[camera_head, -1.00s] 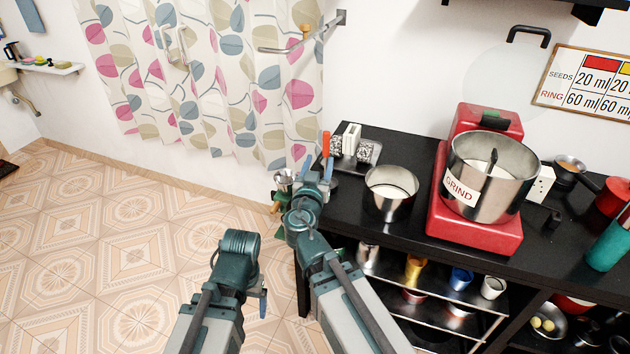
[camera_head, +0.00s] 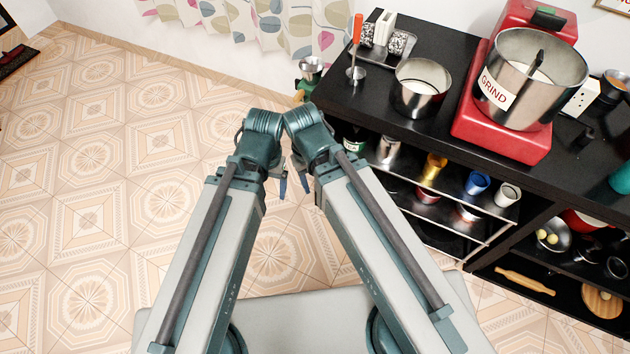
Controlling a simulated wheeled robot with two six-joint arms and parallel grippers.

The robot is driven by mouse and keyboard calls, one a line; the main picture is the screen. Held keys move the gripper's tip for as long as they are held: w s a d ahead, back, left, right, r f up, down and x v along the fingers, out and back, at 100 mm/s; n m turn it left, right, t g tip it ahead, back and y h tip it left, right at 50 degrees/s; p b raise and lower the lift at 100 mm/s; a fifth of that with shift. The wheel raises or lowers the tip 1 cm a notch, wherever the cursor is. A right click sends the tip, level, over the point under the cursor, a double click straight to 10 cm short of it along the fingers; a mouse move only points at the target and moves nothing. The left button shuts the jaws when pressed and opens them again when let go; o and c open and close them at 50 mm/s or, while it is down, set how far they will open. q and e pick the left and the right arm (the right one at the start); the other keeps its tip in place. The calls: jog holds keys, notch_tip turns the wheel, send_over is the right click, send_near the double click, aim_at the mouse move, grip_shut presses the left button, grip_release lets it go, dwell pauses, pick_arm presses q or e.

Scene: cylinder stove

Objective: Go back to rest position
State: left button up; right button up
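My two arms come up from the bottom of the head view and fold close together near the middle. My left gripper (camera_head: 282,186) points down below the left arm's wrist; only small blue tips show. My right gripper (camera_head: 302,178) also hangs down beside it, mostly hidden by its wrist. I cannot tell whether either is open or shut, and no held object shows. Both are left of the black counter (camera_head: 350,110), over the tiled floor.
On the counter stand a steel pot (camera_head: 421,90), a red grinder (camera_head: 500,135) with a steel bowl (camera_head: 540,70), and an orange-handled tool (camera_head: 357,55). Shelves below hold coloured cups, including a blue cup (camera_head: 477,183). The tiled floor (camera_head: 90,190) at left is clear.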

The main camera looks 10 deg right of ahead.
jog(key=shift+s+a, duration=0.15)
jog(key=shift+s, duration=0.05)
notch_tip(320, 180, up, 8)
jog(key=p, duration=0.8)
dwell(0.6)
